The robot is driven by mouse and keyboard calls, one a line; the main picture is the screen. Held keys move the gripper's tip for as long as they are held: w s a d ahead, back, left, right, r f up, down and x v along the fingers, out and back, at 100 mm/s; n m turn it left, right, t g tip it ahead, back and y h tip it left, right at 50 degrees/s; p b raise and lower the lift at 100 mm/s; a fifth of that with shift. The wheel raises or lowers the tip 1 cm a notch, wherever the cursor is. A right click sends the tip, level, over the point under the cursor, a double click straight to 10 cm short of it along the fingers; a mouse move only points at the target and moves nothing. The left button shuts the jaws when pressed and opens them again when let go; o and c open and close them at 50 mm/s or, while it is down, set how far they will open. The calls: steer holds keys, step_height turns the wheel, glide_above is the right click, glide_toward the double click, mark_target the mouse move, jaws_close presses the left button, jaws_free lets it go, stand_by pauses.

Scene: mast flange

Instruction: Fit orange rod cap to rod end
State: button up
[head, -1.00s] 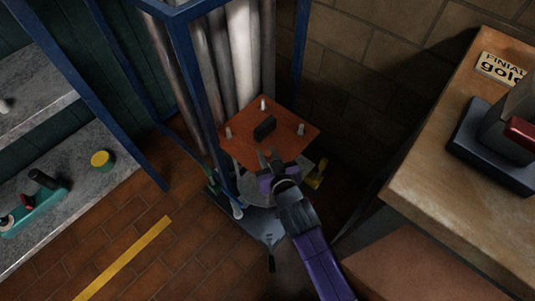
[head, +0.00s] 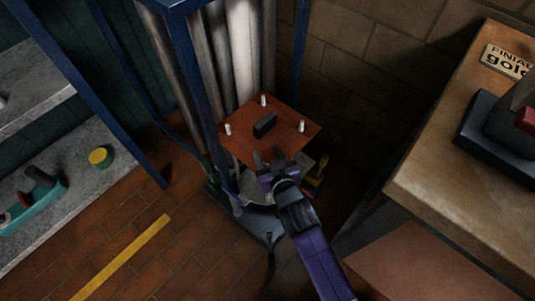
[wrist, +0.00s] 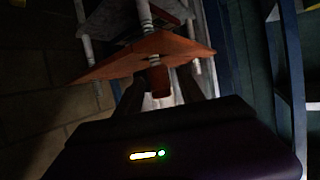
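An orange-brown cylinder (wrist: 160,82), which looks like the rod cap, shows in the wrist view just under the orange plate (wrist: 140,58). A pale rod (wrist: 146,16) comes down through the plate in line with it. I cannot tell whether cap and rod end touch. My gripper (wrist: 161,84) has one finger on each side of the cap, with dark gaps between, so it looks open. In the head view my gripper (head: 267,155) is at the near edge of the plate (head: 285,134), fingers apart; the cap is hidden there.
Blue frame posts (head: 189,85) stand close left of the plate. A dark block (head: 265,125) and white rod tops (head: 302,126) are on the plate. A wooden bench (head: 440,165) is at the right; a grey shelf with a yellow-topped tin (head: 100,157) is at the left.

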steer(key=p+v, duration=0.2)
steer(key=v, duration=0.5)
steer(key=shift+s, duration=0.35)
steer(key=shift+d+r, duration=0.1)
steer(key=shift+d, duration=0.1)
stand_by(0.3)
